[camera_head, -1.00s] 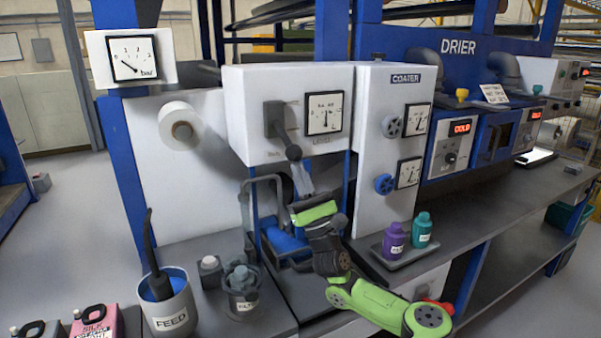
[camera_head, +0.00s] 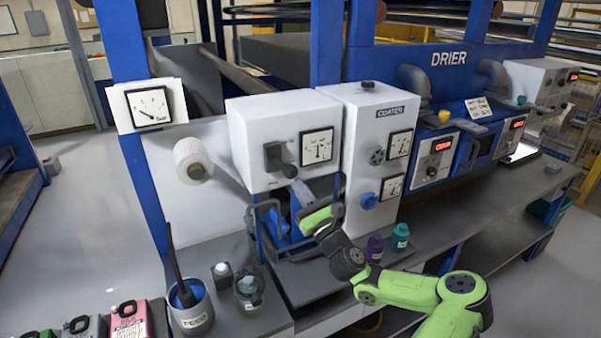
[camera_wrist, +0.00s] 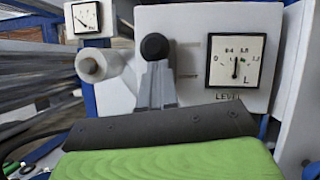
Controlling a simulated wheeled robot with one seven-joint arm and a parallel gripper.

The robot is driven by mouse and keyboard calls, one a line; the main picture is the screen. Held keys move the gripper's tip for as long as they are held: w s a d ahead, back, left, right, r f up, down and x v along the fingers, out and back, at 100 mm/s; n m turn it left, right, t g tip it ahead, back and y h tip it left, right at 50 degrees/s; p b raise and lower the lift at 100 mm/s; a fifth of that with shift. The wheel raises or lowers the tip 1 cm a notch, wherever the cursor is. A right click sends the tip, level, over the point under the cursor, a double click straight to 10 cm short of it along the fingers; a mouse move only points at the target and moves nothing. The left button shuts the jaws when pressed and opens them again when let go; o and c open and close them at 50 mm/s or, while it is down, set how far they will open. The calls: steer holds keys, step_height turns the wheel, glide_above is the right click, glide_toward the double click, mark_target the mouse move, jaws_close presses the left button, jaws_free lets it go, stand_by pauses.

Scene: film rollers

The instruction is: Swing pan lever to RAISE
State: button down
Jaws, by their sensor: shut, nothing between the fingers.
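The pan lever (camera_head: 289,170) is a dark handle with a round black knob, on a dark mount on the front of the white coater box (camera_head: 245,130). In the wrist view its knob (camera_wrist: 154,47) stands just above my fingertips. My gripper (camera_head: 297,186) is shut and empty, its grey fingers pointing up from below the knob; it also shows in the wrist view (camera_wrist: 156,80). I cannot tell whether the fingertips touch the knob. The knob and fingers hide much of the lever's shaft in the wrist view. The lever's position lettering is unreadable.
The level gauge (camera_head: 316,146) sits right of the lever. A white roll (camera_head: 195,171) is to the left. Dark pipework (camera_head: 254,222) stands close to my gripper's left. Purple (camera_head: 375,247) and teal (camera_head: 400,238) bottles stand to the right, near my arm.

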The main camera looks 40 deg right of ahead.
step_height(320, 180, up, 2)
steer(key=p, duration=0.2)
steer(key=shift+r+g+p, duration=0.25)
steer(key=shift+g+p, duration=0.05)
steer(key=shift+p, duration=0.05)
step_height(320, 180, up, 2)
steer(key=p, duration=0.4)
steer(key=shift+w+r, duration=0.1)
steer(key=shift+r, duration=0.1)
